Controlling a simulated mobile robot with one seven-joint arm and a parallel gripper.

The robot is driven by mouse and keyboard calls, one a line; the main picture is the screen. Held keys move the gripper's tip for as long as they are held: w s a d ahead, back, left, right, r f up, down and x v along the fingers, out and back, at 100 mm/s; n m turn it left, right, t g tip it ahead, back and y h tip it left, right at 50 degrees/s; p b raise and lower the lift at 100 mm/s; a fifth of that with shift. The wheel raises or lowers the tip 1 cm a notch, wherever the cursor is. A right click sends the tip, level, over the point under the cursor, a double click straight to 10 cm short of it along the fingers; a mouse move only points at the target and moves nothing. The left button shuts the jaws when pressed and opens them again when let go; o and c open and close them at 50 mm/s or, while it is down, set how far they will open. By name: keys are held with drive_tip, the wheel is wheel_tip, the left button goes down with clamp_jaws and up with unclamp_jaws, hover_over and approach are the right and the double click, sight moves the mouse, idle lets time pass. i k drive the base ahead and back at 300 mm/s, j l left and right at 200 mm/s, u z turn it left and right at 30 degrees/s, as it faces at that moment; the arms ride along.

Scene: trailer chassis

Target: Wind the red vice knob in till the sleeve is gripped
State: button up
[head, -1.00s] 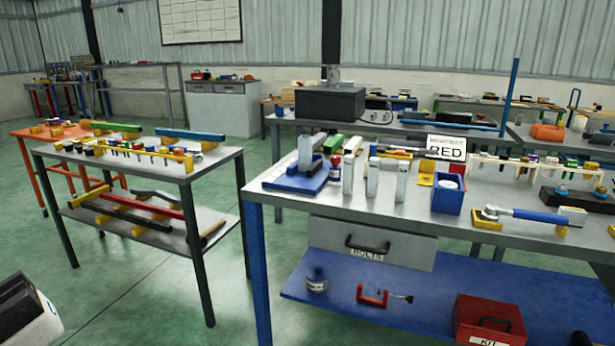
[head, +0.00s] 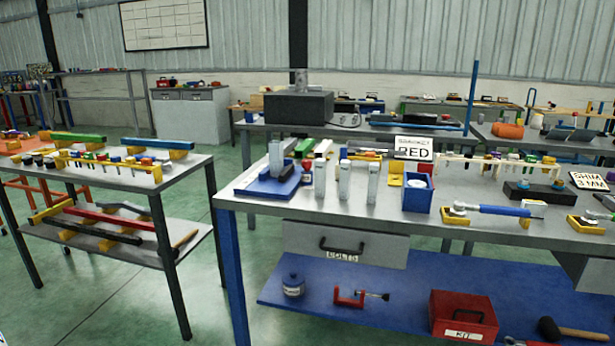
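A blue-based fixture with a grey upright block (head: 275,160) stands at the left end of the main workbench; it may be the vice. My gripper is not in view.
The main workbench (head: 390,217) has a blue bin (head: 418,193), a RED sign (head: 413,148) and tools. A side table (head: 190,163) stands left, with green floor (head: 110,310) in front.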

sight(306, 164)
drive_tip(key=i+j, duration=2.1)
drive_tip(key=i+l+z, duration=0.05)
drive_tip(key=i, duration=0.1)
